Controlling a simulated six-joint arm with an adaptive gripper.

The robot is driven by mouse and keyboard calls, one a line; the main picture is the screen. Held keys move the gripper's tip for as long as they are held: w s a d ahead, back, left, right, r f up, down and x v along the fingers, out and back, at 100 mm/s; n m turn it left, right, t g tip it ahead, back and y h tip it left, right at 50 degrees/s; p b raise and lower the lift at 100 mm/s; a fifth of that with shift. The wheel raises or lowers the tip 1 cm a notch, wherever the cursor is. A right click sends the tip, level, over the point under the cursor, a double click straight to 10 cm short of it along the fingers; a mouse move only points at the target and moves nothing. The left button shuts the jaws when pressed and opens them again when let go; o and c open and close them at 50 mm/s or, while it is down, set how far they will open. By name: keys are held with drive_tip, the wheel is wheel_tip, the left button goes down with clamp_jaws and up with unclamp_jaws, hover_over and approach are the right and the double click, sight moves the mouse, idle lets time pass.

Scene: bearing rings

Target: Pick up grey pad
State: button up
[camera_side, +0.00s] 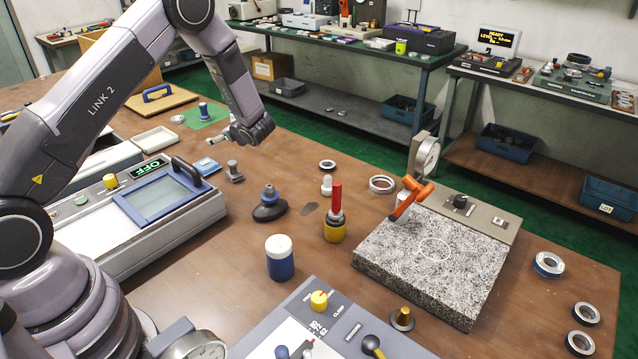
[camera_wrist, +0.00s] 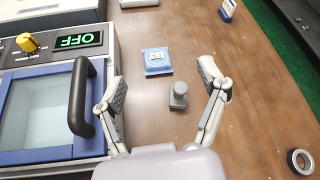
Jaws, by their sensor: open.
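The grey pad (camera_side: 235,173) is a small block with a round grey knob on top. It stands upright on the brown table, just right of a blue labelled block. In the wrist view the pad (camera_wrist: 179,96) lies between my two spread fingers, nearer the right one, touching neither. My gripper (camera_wrist: 163,84) is open and empty. In the side view my gripper (camera_side: 222,139) hangs above and behind the pad, with clear space between them; its fingers are only partly visible there.
The blue block (camera_wrist: 157,61) sits close to the pad. The machine with a blue-framed window (camera_side: 165,198) and black handle (camera_wrist: 80,97) stands to the left. A dark-based blue knob (camera_side: 269,206) stands to the right in the side view. The table right of the pad is mostly clear in the wrist view.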

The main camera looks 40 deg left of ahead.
sight(234, 172)
drive_tip(key=f+m+t, duration=0.1)
drive_tip(key=f+m, duration=0.1)
drive_tip(key=f, duration=0.2)
drive_tip(key=w+f+m, duration=0.1)
drive_tip(key=f, duration=0.4)
drive_tip(key=w+f+m+t, duration=0.1)
drive_tip(key=f+m, duration=0.1)
drive_tip(key=f, duration=0.2)
drive_tip(key=shift+w+a+f+m+t, duration=0.1)
drive_tip(key=shift+w+f+m+t, duration=0.05)
drive_tip(key=shift+f+m+t, duration=0.15)
drive_tip(key=x, duration=0.5)
drive_tip(key=f+x, duration=0.1)
drive_tip(key=x, duration=0.1)
drive_tip(key=shift+w, duration=0.3)
drive_tip(key=shift+c, duration=0.3)
drive_tip(key=c, duration=1.2)
drive_tip(key=shift+c, duration=0.3)
